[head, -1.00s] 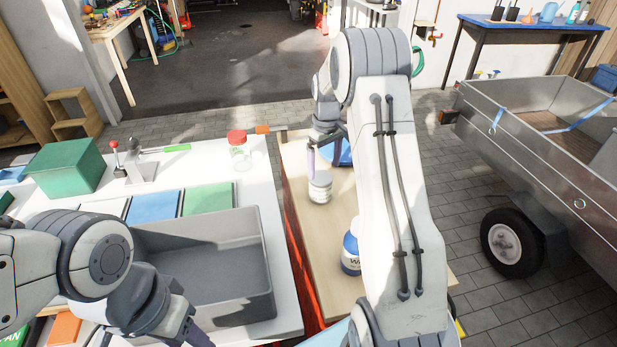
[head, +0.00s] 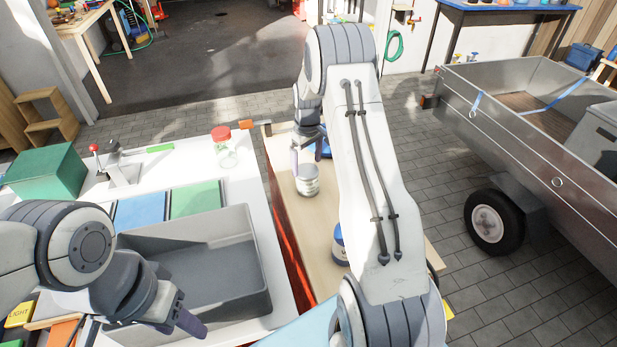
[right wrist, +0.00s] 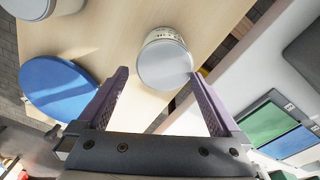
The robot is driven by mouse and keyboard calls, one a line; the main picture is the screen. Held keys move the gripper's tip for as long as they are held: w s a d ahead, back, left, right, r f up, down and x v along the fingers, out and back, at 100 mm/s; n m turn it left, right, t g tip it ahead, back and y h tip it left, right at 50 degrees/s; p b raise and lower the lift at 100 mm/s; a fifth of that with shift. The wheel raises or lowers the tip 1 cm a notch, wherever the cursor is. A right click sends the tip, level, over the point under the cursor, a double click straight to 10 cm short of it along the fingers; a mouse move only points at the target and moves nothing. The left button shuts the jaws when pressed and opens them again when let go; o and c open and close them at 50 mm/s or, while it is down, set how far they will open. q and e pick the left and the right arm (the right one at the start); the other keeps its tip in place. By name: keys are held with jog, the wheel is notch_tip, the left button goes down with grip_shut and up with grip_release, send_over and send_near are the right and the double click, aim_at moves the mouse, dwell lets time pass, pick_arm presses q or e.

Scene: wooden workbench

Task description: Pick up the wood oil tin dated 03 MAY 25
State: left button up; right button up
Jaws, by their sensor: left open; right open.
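A pale round tin (head: 307,182) stands upright on the light wooden board. In the right wrist view its pale lid (right wrist: 165,64) faces me, and small dark print shows on its side, too small to read a date. My right gripper (head: 307,150) is open close to this tin. In the right wrist view the gripper (right wrist: 158,76) has its fingertips on either side of the tin, with a gap visible at the left. My left gripper (head: 183,322) is open and empty near the front of the grey bin.
A blue round lid (right wrist: 60,88) and a second pale container (right wrist: 32,6) are near my right gripper. A blue-and-white container (head: 339,247) stands beside my right arm, partly hidden. The grey bin (head: 262,262) is empty. A red-lidded jar (head: 224,150) stands behind it.

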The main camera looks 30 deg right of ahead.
aim_at(308, 179)
jog(key=shift+g, duration=0.5)
notch_tip(308, 179, down, 8)
jog(key=shift+s+d+f, duration=0.1)
jog(key=shift+f, duration=0.1)
jog(key=shift+r, duration=0.4)
jog(key=shift+s+r, duration=0.4)
jog(key=shift+c, duration=0.3)
jog(key=shift+w+f, duration=0.15)
jog(key=c, duration=1.4)
pick_arm(q)
jog(key=shift+w+d+f, duration=0.2)
jog(key=shift+w+f, duration=0.35)
jog(key=shift+w, duration=0.1)
pick_arm(e)
jog(key=shift+r, duration=0.25)
